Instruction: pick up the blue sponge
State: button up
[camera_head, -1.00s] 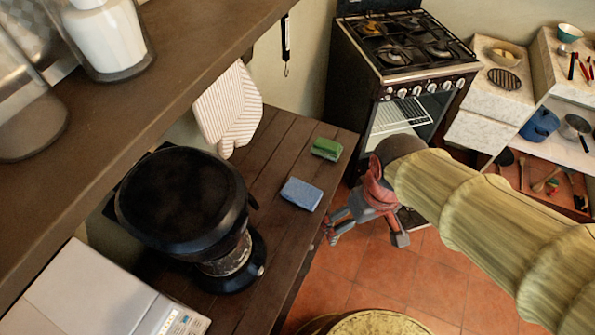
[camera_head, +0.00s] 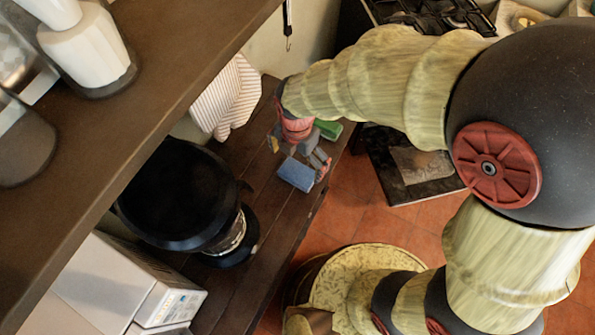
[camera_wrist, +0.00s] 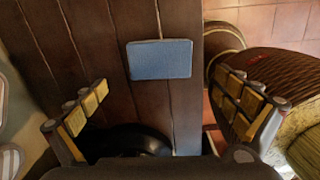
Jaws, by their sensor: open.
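The blue sponge (camera_head: 296,174) lies flat on the dark wooden counter (camera_head: 266,215), near its right edge. In the wrist view the blue sponge (camera_wrist: 160,59) is fully visible, ahead of and between my gripper's two spread fingers. My gripper (camera_head: 300,152) is open and empty, just behind the sponge in the head view and over the counter. In the wrist view my gripper (camera_wrist: 170,112) has its yellow-padded fingers wide apart, with the sponge beyond them. I cannot tell its exact height above the counter.
A green sponge (camera_head: 328,129) lies behind the blue one, partly hidden by my gripper. A black coffee maker (camera_head: 180,195) stands to the left. A striped mitt (camera_head: 226,98) hangs at the wall. A wooden shelf (camera_head: 150,80) overhangs the left side. A stove is at the back.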

aim_at(298, 172)
jog(key=f+b, duration=0.1)
jog(key=f, duration=0.4)
jog(key=f+b, duration=0.1)
jog(key=f, duration=0.1)
jog(key=shift+w+d+f+b, duration=0.15)
jog(key=shift+w+f+b, duration=0.1)
jog(key=shift+f+b, duration=0.15)
jog(key=c, duration=0.3)
jog(key=c, duration=0.8)
